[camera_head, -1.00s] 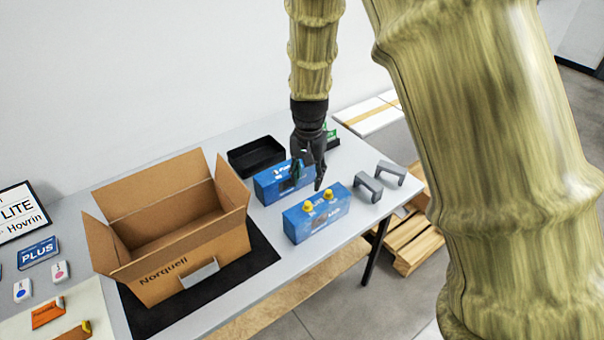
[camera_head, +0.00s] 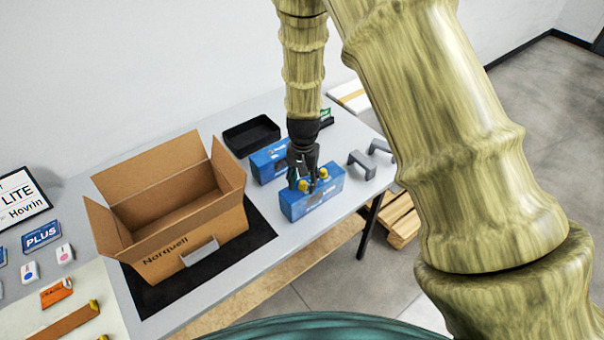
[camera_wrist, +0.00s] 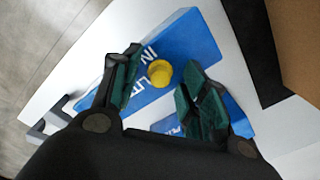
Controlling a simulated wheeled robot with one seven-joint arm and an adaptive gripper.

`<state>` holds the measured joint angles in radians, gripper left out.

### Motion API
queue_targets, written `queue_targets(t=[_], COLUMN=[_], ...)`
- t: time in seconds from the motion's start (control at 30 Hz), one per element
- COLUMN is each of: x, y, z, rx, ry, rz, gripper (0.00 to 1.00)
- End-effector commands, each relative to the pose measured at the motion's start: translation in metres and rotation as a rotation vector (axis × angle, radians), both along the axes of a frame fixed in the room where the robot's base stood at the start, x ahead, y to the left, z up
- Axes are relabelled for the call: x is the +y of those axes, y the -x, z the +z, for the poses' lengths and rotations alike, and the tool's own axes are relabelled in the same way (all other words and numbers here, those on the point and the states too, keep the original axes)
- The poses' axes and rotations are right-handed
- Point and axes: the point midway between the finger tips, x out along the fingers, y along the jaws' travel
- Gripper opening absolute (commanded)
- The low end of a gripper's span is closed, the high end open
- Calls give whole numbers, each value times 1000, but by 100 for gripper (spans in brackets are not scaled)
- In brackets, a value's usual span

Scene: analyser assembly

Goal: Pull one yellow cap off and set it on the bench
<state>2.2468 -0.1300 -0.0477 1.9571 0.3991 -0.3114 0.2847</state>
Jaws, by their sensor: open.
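Two yellow caps sit on top of the front blue unit (camera_head: 312,204), a left cap (camera_head: 303,185) and a right cap (camera_head: 323,173). My gripper (camera_head: 311,184) is open and points down just over the top of this unit, close to both caps. In the wrist view one yellow cap (camera_wrist: 160,72) lies between the two spread green-lined fingers, with a gap on each side. It is on a blue face with white lettering (camera_wrist: 200,45). The other cap is not visible there. I cannot tell the exact height of the fingertips over the cap.
A second blue unit (camera_head: 266,162) stands just behind. Grey brackets (camera_head: 361,163) stand to the right on the bench (camera_head: 285,245). An open cardboard box (camera_head: 205,235) on a black mat (camera_head: 262,233) is to the left. A black tray (camera_head: 250,133) is at the back.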

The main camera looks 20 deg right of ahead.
Motion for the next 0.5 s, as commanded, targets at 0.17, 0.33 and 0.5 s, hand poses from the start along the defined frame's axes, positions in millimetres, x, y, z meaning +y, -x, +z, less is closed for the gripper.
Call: queue_targets(t=[0.17, 0.33, 0.5], x=[0, 0, 0], y=[0, 0, 0], z=[-3, -3, -3], rx=[-1, -1, -1], ry=[0, 1, 1], rz=[0, 0, 0], gripper=[44, 44, 20])
